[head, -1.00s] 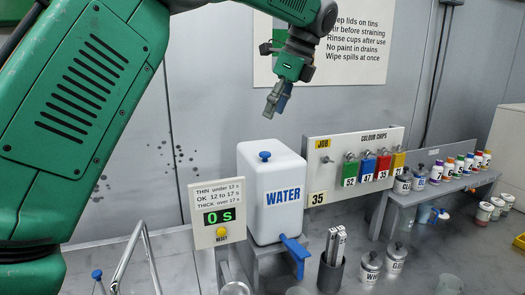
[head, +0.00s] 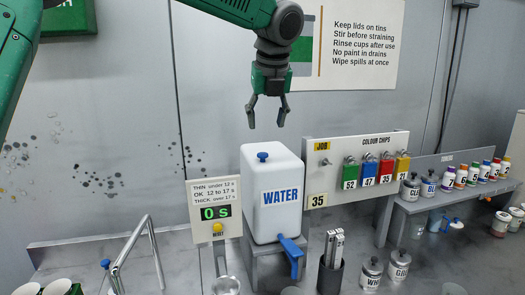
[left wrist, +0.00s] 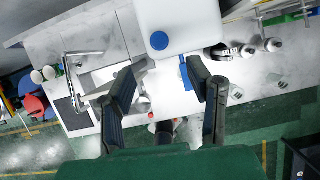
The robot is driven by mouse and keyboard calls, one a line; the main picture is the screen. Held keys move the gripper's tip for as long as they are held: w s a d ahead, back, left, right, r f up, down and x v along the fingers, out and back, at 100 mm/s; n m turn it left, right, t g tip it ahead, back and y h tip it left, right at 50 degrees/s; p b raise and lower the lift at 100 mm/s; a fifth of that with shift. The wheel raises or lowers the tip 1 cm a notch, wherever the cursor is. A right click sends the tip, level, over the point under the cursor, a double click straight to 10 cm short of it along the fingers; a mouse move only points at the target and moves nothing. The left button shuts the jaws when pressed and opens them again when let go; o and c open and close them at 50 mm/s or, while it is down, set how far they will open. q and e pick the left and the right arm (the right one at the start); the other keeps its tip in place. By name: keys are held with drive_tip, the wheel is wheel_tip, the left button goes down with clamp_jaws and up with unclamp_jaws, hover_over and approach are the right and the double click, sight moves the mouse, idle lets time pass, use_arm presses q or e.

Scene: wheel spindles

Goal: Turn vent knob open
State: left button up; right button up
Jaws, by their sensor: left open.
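The vent knob is a blue cap (head: 262,156) on top of the white water container (head: 259,197), which stands on a grey stand. A blue tap (head: 291,250) sticks out low on its front. My left gripper (head: 267,122) hangs above the container with its fingers pointing down, open and empty, apart from the knob. In the left wrist view the blue knob (left wrist: 159,41) shows beyond and between the open fingers (left wrist: 160,85). The right gripper is not in view.
A timer panel (head: 214,212) reading 0 s stands left of the container. A colour chip board (head: 358,170) stands right of it. Several tins and bottles (head: 462,176) sit on the right shelf. A metal tap (head: 137,250) rises at the left.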

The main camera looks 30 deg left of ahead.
sight(262, 153)
use_arm(q)
drive_tip(key=x, duration=0.8)
drive_tip(key=shift+a+f+p, duration=0.15)
drive_tip(key=shift+a+p, duration=0.15)
drive_tip(key=shift+a, duration=0.05)
drive_tip(key=shift+w+d+f, duration=0.2)
drive_tip(key=shift+d+f, duration=0.3)
drive_tip(key=shift+a, duration=0.5)
clamp_jaws()
